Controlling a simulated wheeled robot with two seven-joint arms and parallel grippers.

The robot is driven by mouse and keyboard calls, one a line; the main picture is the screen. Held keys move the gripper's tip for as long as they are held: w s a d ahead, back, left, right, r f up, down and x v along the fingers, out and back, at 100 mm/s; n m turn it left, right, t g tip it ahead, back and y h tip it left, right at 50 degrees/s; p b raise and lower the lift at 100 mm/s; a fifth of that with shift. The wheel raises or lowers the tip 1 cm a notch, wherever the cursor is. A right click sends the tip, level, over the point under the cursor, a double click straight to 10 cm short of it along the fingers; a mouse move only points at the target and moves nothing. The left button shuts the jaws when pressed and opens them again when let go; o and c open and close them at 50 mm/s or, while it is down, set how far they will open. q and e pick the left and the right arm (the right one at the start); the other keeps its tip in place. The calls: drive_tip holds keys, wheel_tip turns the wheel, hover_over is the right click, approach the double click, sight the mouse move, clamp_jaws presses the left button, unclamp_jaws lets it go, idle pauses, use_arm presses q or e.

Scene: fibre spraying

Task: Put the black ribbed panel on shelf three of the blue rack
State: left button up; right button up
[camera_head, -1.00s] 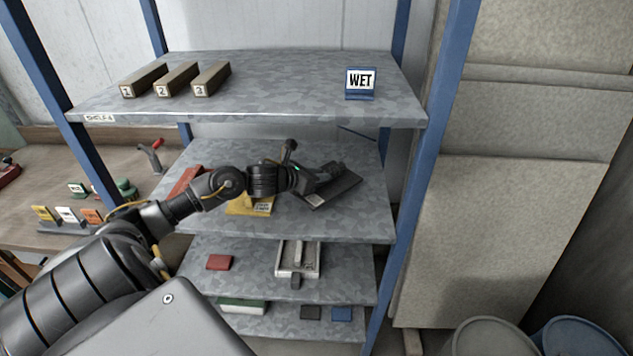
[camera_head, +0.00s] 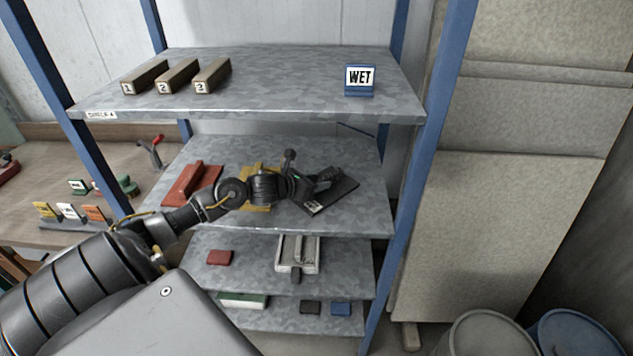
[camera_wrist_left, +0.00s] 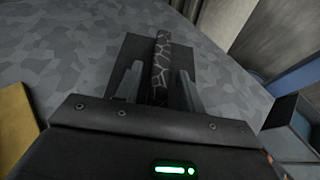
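The black ribbed panel (camera_head: 340,192) lies on shelf three (camera_head: 372,222) of the blue rack (camera_head: 428,130), at the shelf's right side, with a small pale label at its front corner. My left gripper (camera_head: 326,178) is over it. In the left wrist view, the panel (camera_wrist_left: 196,62) has a raised rib with a cracked pattern standing up from it. The two fingers of my left gripper (camera_wrist_left: 160,88) stand apart on either side of this rib, with gaps showing, so it looks open around it. My right gripper is not in view.
A red panel (camera_head: 184,190) and a yellow panel (camera_head: 256,205), partly behind my arm, lie left on the same shelf. The shelf above (camera_head: 290,90) holds numbered blocks (camera_head: 178,78) and a WET sign (camera_head: 359,80). Lower shelves hold small pieces. Barrels (camera_head: 487,335) stand at lower right.

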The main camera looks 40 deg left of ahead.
use_arm(q)
drive_tip(key=shift+r, duration=0.15)
drive_tip(key=b+v, duration=0.2)
drive_tip(key=v, duration=0.7)
drive_tip(key=shift+s, duration=0.35)
drive_tip(key=shift+v, duration=1.25)
